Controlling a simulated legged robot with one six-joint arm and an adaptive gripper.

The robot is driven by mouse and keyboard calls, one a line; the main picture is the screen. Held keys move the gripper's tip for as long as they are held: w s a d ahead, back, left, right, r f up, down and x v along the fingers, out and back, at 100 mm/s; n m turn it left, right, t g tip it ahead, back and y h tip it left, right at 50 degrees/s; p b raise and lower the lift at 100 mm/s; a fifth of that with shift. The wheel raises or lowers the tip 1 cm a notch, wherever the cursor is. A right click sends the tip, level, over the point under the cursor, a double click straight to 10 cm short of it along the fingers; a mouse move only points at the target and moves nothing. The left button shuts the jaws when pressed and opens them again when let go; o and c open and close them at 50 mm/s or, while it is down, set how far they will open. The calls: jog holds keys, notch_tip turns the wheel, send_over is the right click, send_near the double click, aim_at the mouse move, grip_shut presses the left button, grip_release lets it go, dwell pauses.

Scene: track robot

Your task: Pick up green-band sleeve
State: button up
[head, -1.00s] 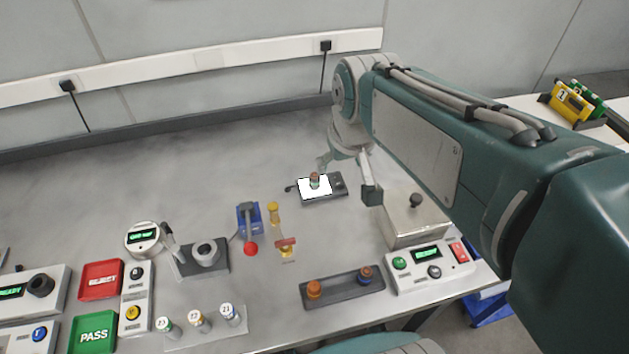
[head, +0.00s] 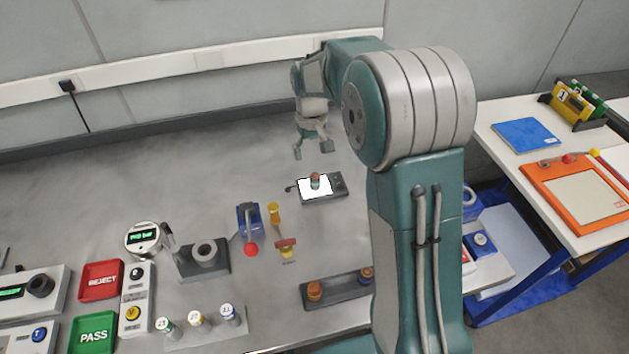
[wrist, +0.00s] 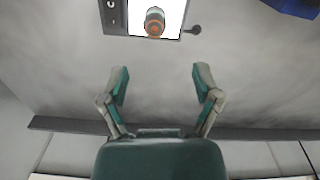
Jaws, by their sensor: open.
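A small sleeve (head: 315,181) with a copper-brown top and a greenish band stands upright on the lit white plate (head: 304,190). In the wrist view the sleeve (wrist: 155,20) shows a grey-green body and an orange end, at the top of the picture. My gripper (head: 311,149) is open and empty, behind and above the lit plate in the head view. In the wrist view the sleeve lies beyond the open fingers (wrist: 160,75), roughly on their centre line, and apart from them.
A lever with a red knob (head: 250,249) on a blue base (head: 247,218) and a yellow piece (head: 273,212) stand left of the plate. A dark tray (head: 340,290) holds two orange-and-blue parts. Several labelled vials stand front left. Bare bench lies behind the plate.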

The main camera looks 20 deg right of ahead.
aim_at(315, 175)
notch_tip(315, 175, down, 5)
jog(key=shift+r, duration=0.15)
jog(key=f, duration=0.5)
jog(key=shift+s+d+f, duration=0.1)
jog(key=shift+s+d, duration=0.15)
jog(key=shift+d, duration=0.1)
grip_shut()
